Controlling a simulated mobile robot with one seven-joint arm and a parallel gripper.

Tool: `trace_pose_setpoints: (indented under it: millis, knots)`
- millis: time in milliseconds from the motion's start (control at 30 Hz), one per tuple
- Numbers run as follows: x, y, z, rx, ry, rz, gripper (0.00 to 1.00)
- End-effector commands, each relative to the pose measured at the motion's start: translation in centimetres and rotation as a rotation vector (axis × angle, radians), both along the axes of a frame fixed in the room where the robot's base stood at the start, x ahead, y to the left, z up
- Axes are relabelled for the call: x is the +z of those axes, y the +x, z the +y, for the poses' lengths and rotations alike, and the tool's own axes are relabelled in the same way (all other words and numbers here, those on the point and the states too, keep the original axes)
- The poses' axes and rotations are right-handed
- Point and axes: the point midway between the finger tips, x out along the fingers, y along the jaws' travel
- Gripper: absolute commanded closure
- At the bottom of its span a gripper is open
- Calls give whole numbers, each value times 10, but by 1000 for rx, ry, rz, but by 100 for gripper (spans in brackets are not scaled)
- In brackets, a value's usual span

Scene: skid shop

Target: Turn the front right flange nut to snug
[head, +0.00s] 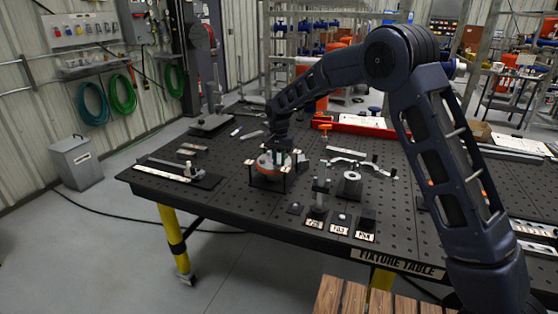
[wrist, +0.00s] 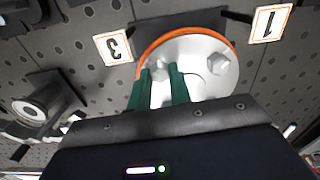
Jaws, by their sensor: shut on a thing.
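The round flange (head: 264,167) sits on a small stand on the black fixture table, grey on top with an orange ring beneath. It also shows in the wrist view (wrist: 205,45). My gripper (head: 278,155) comes down on it from above. In the wrist view its green fingers (wrist: 162,82) are shut on a flange nut (wrist: 158,71) near the rim. Another flange nut (wrist: 218,64) stands on the face to the right, clear of the fingers.
A red tray (head: 355,127) lies behind.

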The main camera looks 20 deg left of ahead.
Motion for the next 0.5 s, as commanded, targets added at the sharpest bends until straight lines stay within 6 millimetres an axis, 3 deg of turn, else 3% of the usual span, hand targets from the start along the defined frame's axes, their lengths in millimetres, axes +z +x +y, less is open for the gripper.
trace_pose_setpoints:
  millis: [200,233,300,333,500]
  knots:
    - [4,1,1,0,5,-5,100]
    - [4,1,1,1,5,-5,76]
    - [3,1,1,1,4,-4,62]
    - [3,1,1,1,4,-4,58]
    - [2,1,1,1,2,-2,58]
